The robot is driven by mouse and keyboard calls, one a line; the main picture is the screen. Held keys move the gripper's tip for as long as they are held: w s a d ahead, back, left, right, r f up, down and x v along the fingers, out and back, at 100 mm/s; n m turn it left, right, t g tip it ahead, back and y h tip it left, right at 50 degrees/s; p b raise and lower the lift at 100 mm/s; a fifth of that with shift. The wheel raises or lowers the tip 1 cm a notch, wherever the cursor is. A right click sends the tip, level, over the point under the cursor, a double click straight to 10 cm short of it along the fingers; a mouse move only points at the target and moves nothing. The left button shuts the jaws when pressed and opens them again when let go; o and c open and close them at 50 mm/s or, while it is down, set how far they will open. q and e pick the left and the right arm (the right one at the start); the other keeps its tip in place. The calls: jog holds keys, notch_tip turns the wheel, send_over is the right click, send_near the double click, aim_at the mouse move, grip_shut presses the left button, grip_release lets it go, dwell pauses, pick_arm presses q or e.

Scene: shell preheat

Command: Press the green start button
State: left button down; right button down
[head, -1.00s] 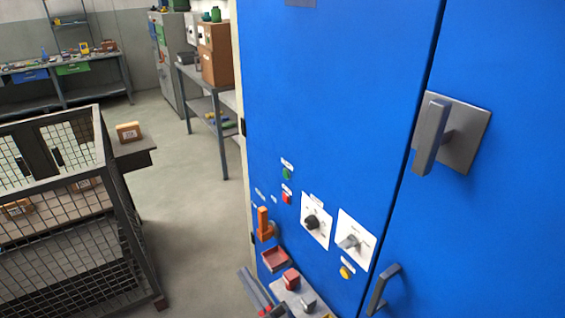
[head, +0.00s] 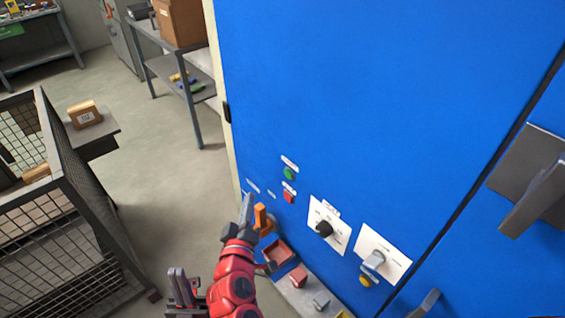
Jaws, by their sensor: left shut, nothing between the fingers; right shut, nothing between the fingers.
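The green start button (head: 289,173) is a small round button on the blue cabinet front, under a small white label. A red button (head: 289,197) sits just below it. My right gripper (head: 248,200), on a red arm, is shut and empty. In the picture it is below and left of the green button and does not cover it; its distance from the panel is hard to judge. My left gripper (head: 178,275) is shut and empty at the lower left, well away from the button. Both buttons are in plain view.
An orange handle (head: 262,217) stands beside my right gripper. A black knob (head: 324,228), a grey switch (head: 374,260) and a yellow button (head: 366,280) lie to the right. A red tray (head: 278,252) sticks out below. A mesh cage (head: 85,220) stands left, with open floor between.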

aim_at(289, 174)
jog(key=shift+s+d+r, duration=0.1)
jog(key=shift+s, duration=0.05)
jog(key=w+d+p, duration=0.4)
jog(key=w+d, duration=0.1)
jog(key=d, duration=0.2)
jog(key=shift+w, duration=0.15)
dwell(0.4)
jog(key=shift+w+d, duration=0.1)
jog(key=shift+d, duration=0.1)
dwell(1.8)
jog(key=shift+w+d, duration=0.15)
jog(key=shift+d, duration=0.05)
